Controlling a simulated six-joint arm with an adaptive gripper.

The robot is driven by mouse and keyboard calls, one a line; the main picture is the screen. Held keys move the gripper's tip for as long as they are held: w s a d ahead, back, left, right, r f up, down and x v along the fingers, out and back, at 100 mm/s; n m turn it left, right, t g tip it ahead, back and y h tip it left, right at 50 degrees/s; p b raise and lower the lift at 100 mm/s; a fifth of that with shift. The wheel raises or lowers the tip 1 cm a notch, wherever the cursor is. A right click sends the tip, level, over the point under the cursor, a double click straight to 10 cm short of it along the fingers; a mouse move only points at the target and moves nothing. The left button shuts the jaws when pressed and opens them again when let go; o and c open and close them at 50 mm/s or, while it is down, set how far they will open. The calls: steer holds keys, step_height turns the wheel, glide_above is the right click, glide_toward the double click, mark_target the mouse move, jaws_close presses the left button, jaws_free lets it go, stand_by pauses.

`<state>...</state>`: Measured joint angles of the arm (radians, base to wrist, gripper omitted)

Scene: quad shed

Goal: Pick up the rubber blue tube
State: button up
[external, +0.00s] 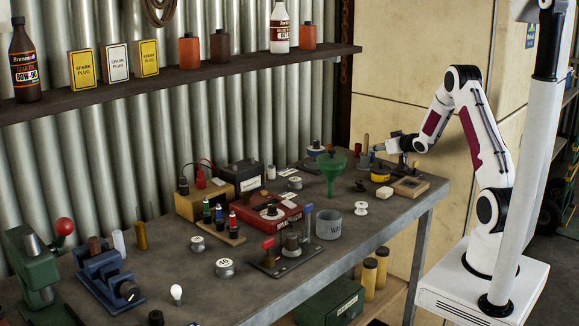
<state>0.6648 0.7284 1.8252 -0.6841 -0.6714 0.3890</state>
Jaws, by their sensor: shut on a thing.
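My gripper (381,148) is at the far right end of the workbench, low over the bench top and pointing left. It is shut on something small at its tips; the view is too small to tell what. A small upright blue-grey piece (364,161), possibly the rubber blue tube, shows just left of and below the fingertips. I cannot tell whether it touches the fingers. An upright brown rod (366,142) shows beside the fingertips.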

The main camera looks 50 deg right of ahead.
step_height(320, 180, up, 10)
stand_by(0.6)
